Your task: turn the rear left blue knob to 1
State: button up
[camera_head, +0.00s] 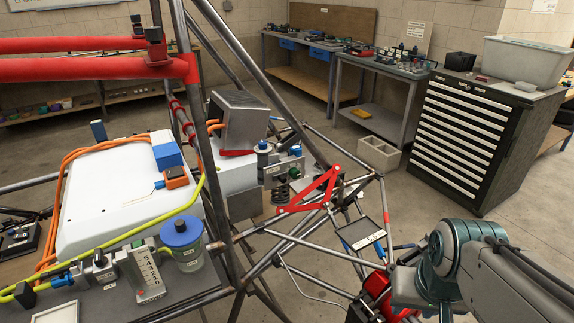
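A small blue knob-like cap (263,145) tops a grey cylinder near the middle of the head view, above a dark coil spring. A second small blue part (296,151) sits just right of it. I cannot tell which is the rear left knob, and no number is readable on either. My arm (455,262) enters at the lower right, well to the right of and below both blue parts. My gripper's fingers do not show, and I see nothing held.
Dark chassis tubes (233,165) and a red triangular bracket (313,192) surround the spring. A blue-lidded jar (182,243) and a white box (115,200) stand left. A drawer cabinet (472,140) stands right.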

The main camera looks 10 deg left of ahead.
aim_at(263, 145)
jog(key=u, duration=0.1)
jog(key=k, duration=0.75)
jog(key=u, duration=0.65)
jog(key=i, duration=1)
